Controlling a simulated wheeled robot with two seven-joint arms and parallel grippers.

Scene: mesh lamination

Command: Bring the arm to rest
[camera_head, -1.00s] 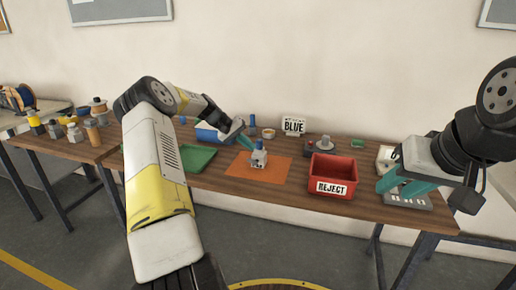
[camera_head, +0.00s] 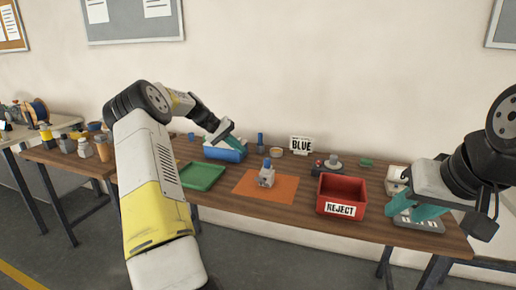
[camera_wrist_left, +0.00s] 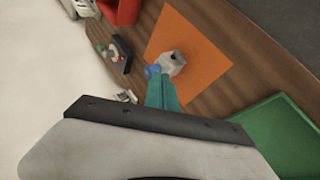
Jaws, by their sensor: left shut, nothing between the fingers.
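My left gripper (camera_head: 233,146) is shut and empty, in front of the blue bin (camera_head: 237,155) at the back of the table in the head view. In the left wrist view its teal fingers (camera_wrist_left: 163,94) lie together. A small grey part with a blue top (camera_head: 267,174) stands on the orange mat (camera_head: 284,190), apart from the left gripper. It also shows just beyond the fingertips in the left wrist view (camera_wrist_left: 175,62). My right gripper (camera_head: 408,208) is at the table's right end, its two teal fingers apart over a grey device.
A green tray (camera_head: 204,187) lies left of the mat. A red REJECT box (camera_head: 342,190) stands right of it. Several bottles and jars (camera_head: 85,147) stand on the left part of the table.

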